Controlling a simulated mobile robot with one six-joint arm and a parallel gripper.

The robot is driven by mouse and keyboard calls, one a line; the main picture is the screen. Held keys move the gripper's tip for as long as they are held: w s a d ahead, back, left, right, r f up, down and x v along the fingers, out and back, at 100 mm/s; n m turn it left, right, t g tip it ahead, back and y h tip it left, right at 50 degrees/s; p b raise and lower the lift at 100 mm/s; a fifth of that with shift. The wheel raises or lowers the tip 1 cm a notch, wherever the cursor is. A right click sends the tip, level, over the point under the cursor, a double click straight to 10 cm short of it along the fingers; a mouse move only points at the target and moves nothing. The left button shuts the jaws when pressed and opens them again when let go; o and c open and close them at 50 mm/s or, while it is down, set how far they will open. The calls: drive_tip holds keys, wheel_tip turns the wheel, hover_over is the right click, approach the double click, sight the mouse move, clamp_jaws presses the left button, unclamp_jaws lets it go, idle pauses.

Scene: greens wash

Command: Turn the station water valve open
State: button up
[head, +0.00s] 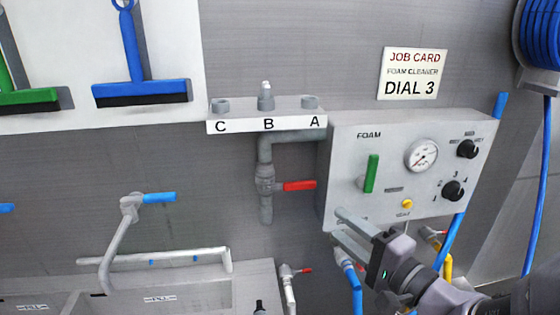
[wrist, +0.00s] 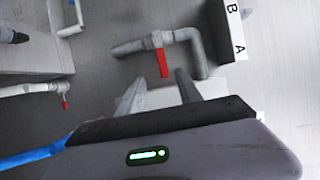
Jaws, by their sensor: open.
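A red lever (head: 299,186) points right, roughly level, from a grey valve body (head: 265,182) on the vertical pipe below the label B. The wrist view also shows the red lever (wrist: 163,62) with its pipe. My gripper (head: 338,225) is open and empty, below and right of the lever in the head view, by the lower left corner of the FOAM panel (head: 335,190). In the wrist view the lever's free end lies between the lines of the two fingertips (wrist: 160,78), apart from both; its depth is hard to judge.
The FOAM panel carries a green lever (head: 371,174), a gauge (head: 422,155) and black knobs. A shelf (head: 240,126) labelled C, B, A is above the valve. A sink (head: 90,300) with a blue-handled tap (head: 158,198) stands left. A smaller red-handled tap (head: 290,285) sits below.

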sight(304, 187)
drive_tip(key=shift+t, duration=0.3)
drive_tip(key=p+x, duration=0.2)
drive_tip(key=x, duration=0.3)
drive_tip(key=d+p+x, duration=0.1)
drive_tip(key=p+x, duration=0.1)
drive_tip(key=x, duration=0.4)
drive_tip(key=w+p+x, duration=0.1)
drive_tip(key=p+x, duration=0.1)
drive_tip(key=x, duration=0.4)
drive_tip(key=shift+d+f, duration=0.2)
drive_tip(key=shift+d, duration=0.1)
drive_tip(key=shift+c, duration=0.4)
clamp_jaws()
